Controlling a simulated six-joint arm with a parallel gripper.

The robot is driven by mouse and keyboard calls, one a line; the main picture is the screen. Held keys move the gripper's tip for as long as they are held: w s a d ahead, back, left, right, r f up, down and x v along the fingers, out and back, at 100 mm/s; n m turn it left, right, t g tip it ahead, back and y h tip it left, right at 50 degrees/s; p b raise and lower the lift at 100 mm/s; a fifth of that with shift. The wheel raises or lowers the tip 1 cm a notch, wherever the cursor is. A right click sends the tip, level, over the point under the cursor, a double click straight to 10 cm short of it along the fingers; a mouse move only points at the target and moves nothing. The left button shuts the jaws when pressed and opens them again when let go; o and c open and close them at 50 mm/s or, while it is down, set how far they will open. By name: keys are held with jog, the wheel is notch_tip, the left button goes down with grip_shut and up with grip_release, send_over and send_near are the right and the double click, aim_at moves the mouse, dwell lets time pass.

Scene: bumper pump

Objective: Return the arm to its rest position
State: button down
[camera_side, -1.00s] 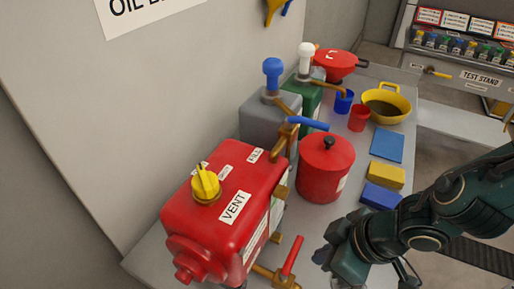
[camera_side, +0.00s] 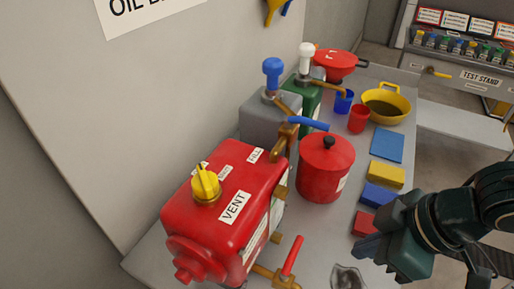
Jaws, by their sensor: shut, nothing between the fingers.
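My arm comes in from the right edge in the side view. My gripper (camera_side: 362,250) is at the lower right, over the bench near a red block, with its fingers pointing left. Its fingers are together and I see nothing held. It is apart from the red tank (camera_side: 205,230) marked VENT, which has a yellow knob (camera_side: 205,184) on top. A brass valve with a red handle (camera_side: 291,256) sits low at the tank's right.
A clear dish (camera_side: 347,279) lies below my gripper. Red (camera_side: 363,222), blue (camera_side: 378,194) and yellow (camera_side: 386,175) blocks line the bench's right side. A red lidded pot (camera_side: 325,167), cups and a yellow pan (camera_side: 387,103) stand farther back.

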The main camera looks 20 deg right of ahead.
jog(key=shift+s+d+r, duration=0.2)
jog(key=shift+r, duration=0.4)
jog(key=w+d+r+m+t+h, duration=0.1)
jog(key=w+d+r+m, duration=0.1)
jog(key=d+r, duration=0.35)
jog(key=w+d+r+m, duration=0.1)
jog(key=d+r+m, duration=0.1)
jog(key=d, duration=0.6)
jog(key=s+d+r+m+h, duration=0.1)
jog(key=s+d+r+m, duration=0.1)
jog(key=d, duration=0.4)
jog(key=s+d+r+m+h, duration=0.1)
jog(key=s+d+r, duration=0.1)
jog(key=s+d, duration=0.2)
jog(key=shift+s+d+r+m+t, duration=0.3)
jog(key=shift+d+r+m, duration=0.1)
jog(key=shift+d, duration=0.75)
jog(key=shift+w, duration=0.1)
